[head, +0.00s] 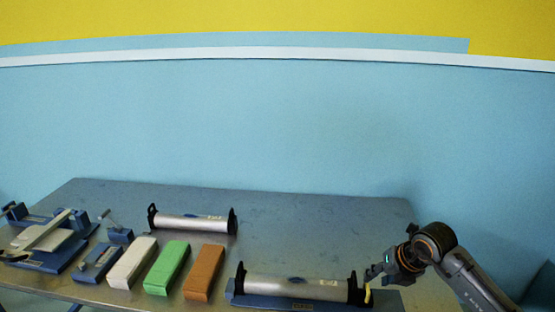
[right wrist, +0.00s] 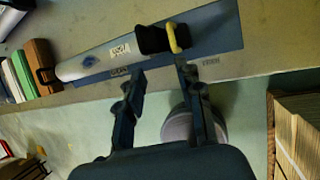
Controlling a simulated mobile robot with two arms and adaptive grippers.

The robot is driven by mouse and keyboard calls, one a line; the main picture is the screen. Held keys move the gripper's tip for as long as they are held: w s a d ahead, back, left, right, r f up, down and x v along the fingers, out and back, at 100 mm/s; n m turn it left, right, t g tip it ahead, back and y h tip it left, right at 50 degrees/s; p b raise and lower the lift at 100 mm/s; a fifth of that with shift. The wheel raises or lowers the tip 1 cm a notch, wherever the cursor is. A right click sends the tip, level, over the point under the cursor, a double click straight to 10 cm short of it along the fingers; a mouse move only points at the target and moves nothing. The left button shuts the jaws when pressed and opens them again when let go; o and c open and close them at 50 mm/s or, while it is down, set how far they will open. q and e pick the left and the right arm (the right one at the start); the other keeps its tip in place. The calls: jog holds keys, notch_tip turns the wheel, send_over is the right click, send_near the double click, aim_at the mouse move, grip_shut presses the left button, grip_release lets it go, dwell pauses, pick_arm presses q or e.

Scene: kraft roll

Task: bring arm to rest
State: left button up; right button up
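My right gripper (head: 374,272) is at the right of the head view, by the black right end of the front roll. In the right wrist view, my right gripper (right wrist: 160,72) has its two fingers apart with nothing between them. The silver roll (head: 295,288), with black ends and a yellow ring (head: 367,295), lies on a blue base (head: 388,300). The roll also shows beyond the fingertips in the right wrist view (right wrist: 100,60). My left gripper is not in view.
A second silver roll (head: 190,223) lies farther back on the grey table (head: 320,225). White (head: 132,263), green (head: 167,268) and brown (head: 204,273) blocks stand left of the front roll. Blue fixtures (head: 42,242) fill the left end. The table's back right is clear.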

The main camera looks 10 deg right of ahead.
jog(key=s+a+r+n+t+y, duration=0.1)
jog(key=a+r+t+y, duration=0.15)
jog(key=a+y, duration=0.95)
jog(key=s+a+r+m+t, duration=0.2)
jog(key=a+r+m+t, duration=0.6)
jog(key=r, duration=0.4)
jog(key=s+d+m+t+h, duration=0.2)
jog(key=d+m+t+h, duration=0.3)
jog(key=d+m+h, duration=0.65)
jog(key=s+d+f+m+g+h, duration=0.1)
jog(key=s+f+m+g+h, duration=0.15)
jog(key=f+m, duration=0.25)
jog(key=s+d+f+m+g+h, duration=0.1)
jog(key=d+f+m+g+h, duration=0.15)
jog(key=f+m, duration=0.25)
jog(key=s+a+f+m+g+y, duration=0.1)
jog(key=s+a+f+g, duration=0.2)
jog(key=s+f+g, duration=0.6)
jog(key=s+a+f+m+g+y, duration=0.2)
jog(key=s+a+f+g, duration=0.3)
jog(key=s, duration=0.7)
jog(key=s+d+f, duration=0.1)
jog(key=s+f, duration=0.2)
jog(key=f, duration=2.6)
jog(key=s+d+f, duration=0.3)
jog(key=s+f, duration=1.1)
jog(key=s, duration=0.2)
jog(key=shift+f+n+g, duration=0.25)
jog(key=shift+n+g, duration=0.1)
jog(key=shift+n, duration=0.1)
